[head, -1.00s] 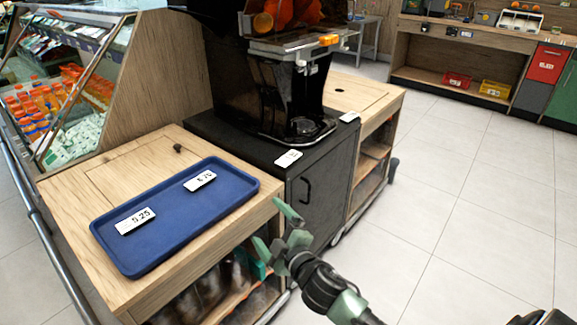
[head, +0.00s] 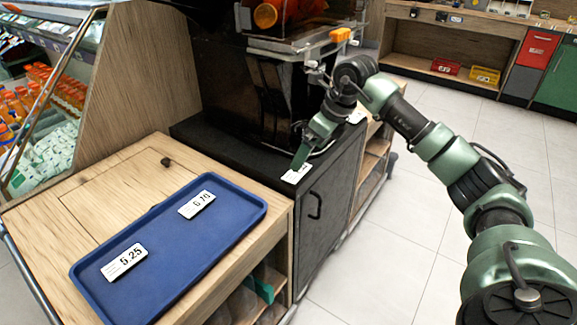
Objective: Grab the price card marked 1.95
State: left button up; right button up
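A small white price card (head: 296,174) lies on the front edge of the black cabinet top (head: 215,142); its print is too small to read. My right gripper (head: 299,163) reaches down from the upper right, with its fingertips at or just above this card. I cannot tell whether it touches the card or how far its fingers are apart. Another white card (head: 356,117) lies farther back on the cabinet, partly behind my arm. Two cards lie on the blue tray (head: 190,245): one reads 5.25 (head: 124,262), the other seems to read 6.70 (head: 196,204). My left gripper is out of view.
The juicer (head: 275,95) stands on the cabinet close behind my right gripper. The wooden counter (head: 110,185) with the tray is to the left, beside a bottle display (head: 55,100). Open tiled floor (head: 390,250) lies to the right.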

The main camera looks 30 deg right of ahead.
aim_at(300, 173)
jog(key=x, duration=0.7)
jog(key=shift+s+a+f+b, duration=0.15)
jog(key=shift+b, duration=0.2)
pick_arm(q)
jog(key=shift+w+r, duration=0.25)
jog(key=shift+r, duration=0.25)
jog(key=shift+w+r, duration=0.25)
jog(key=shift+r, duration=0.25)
pick_arm(e)
jog(key=c, duration=1.2)
jog(key=shift+c, duration=0.2)
